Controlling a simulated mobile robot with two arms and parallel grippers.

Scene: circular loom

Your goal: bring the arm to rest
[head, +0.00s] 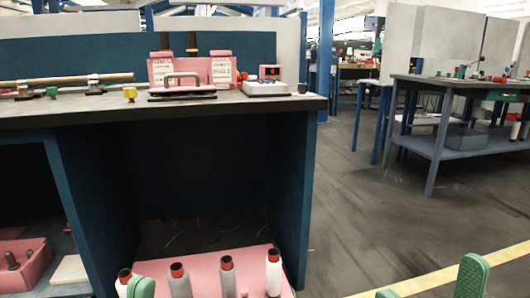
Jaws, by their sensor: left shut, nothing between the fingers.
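My left gripper (140,287) shows only as a green rounded tip at the bottom edge, left of the middle.
A dark workbench (60,115) stands ahead, carrying a pink rack (208,72), a white control box (265,89) and a rod (70,83). A pink bin (20,266) is at lower left. A blue-grey table (450,80) stands right. Floor between is clear.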

